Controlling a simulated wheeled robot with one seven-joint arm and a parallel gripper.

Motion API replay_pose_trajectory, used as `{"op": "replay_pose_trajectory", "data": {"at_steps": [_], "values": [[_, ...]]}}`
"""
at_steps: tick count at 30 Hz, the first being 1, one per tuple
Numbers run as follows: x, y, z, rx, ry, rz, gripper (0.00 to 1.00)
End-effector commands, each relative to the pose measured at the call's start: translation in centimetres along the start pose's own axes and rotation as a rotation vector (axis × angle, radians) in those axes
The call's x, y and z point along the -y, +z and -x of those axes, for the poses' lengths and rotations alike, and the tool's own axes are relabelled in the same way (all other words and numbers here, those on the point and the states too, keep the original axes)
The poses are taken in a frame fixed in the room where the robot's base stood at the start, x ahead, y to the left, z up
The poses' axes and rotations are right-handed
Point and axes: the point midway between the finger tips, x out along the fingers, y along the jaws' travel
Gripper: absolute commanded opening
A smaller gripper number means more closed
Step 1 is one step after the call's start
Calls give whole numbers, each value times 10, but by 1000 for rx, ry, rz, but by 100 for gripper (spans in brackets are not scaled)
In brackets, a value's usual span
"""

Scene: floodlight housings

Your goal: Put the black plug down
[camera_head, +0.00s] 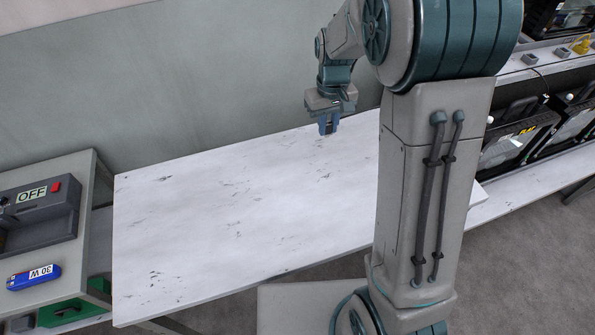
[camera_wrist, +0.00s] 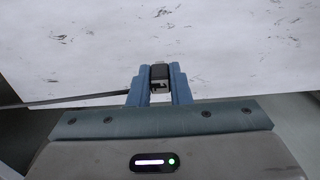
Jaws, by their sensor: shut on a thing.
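My gripper (camera_head: 327,124) is over the far edge of the white table (camera_head: 220,215) in the head view. A thin dark cable runs off to the left by the fingers. The plug is hardly visible in the head view. I cannot tell how high above the table it is.
The scuffed table top is otherwise bare. At left stands a cabinet (camera_head: 75,257) with a grey OFF switch box (camera_head: 38,215) and a blue 30 W device (camera_head: 34,277). At right, a shelf holds several black floodlight housings (camera_head: 515,140) and a yellow item (camera_head: 581,46).

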Motion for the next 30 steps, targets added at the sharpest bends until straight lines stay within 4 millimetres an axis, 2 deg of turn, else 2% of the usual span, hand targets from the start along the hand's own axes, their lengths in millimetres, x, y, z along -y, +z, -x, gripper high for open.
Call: {"op": "replay_pose_trajectory", "data": {"at_steps": [5, 8, 18, 21, 30], "values": [[3, 2, -1, 0, 0, 1, 0], [13, 9, -8, 3, -1, 3, 0], [76, 51, -52, 6, -1, 5, 0], [88, 59, -62, 3, 0, 4, 0], [98, 66, -84, 4, 1, -1, 0]]}}
